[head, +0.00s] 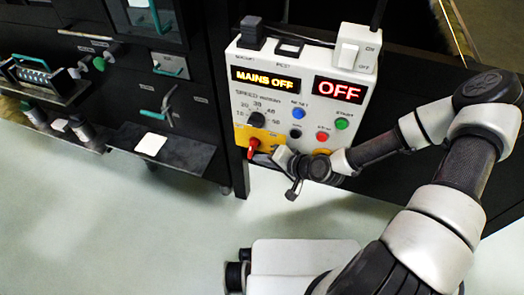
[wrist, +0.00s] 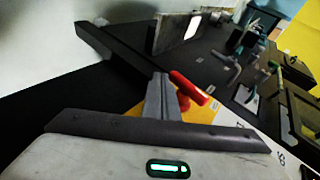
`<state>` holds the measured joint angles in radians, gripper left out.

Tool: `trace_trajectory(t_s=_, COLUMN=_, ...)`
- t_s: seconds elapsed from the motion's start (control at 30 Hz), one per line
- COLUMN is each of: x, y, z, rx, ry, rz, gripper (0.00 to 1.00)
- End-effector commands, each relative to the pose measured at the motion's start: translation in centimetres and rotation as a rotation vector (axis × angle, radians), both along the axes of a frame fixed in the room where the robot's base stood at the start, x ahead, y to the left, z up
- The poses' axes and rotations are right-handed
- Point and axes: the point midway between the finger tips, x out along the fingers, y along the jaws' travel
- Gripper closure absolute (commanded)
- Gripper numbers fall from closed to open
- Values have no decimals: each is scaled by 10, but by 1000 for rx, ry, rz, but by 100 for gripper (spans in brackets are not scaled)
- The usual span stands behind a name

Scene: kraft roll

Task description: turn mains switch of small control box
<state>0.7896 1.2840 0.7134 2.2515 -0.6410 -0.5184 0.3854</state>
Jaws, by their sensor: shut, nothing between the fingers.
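The small control box (head: 300,90) is a white and yellow panel with displays reading "MAINS OFF" and "OFF". Its red mains switch (head: 253,146) sits at the lower left, on the yellow part. In the wrist view the red switch handle (wrist: 190,88) lies slanted just right of my fingers. My gripper (head: 262,157) is at the box's lower left corner, beside the red switch. In the wrist view my gripper (wrist: 160,78) is shut and empty, its fingers close against the handle's left side. I cannot tell whether they touch it.
The box also carries a speed dial (head: 256,119), a blue button (head: 298,113), a green button (head: 341,124), a red button (head: 322,137) and a white rocker switch (head: 347,56). A dark machine with shelves (head: 180,150) stands at the left. The pale floor (head: 190,220) below is clear.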

Motion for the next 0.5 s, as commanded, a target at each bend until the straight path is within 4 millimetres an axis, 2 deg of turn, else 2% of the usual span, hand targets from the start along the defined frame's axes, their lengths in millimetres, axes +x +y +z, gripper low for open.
trace_trajectory(t_s=0.5, x=-2, y=-3, z=20, rx=0, ry=-2, rz=0, gripper=100)
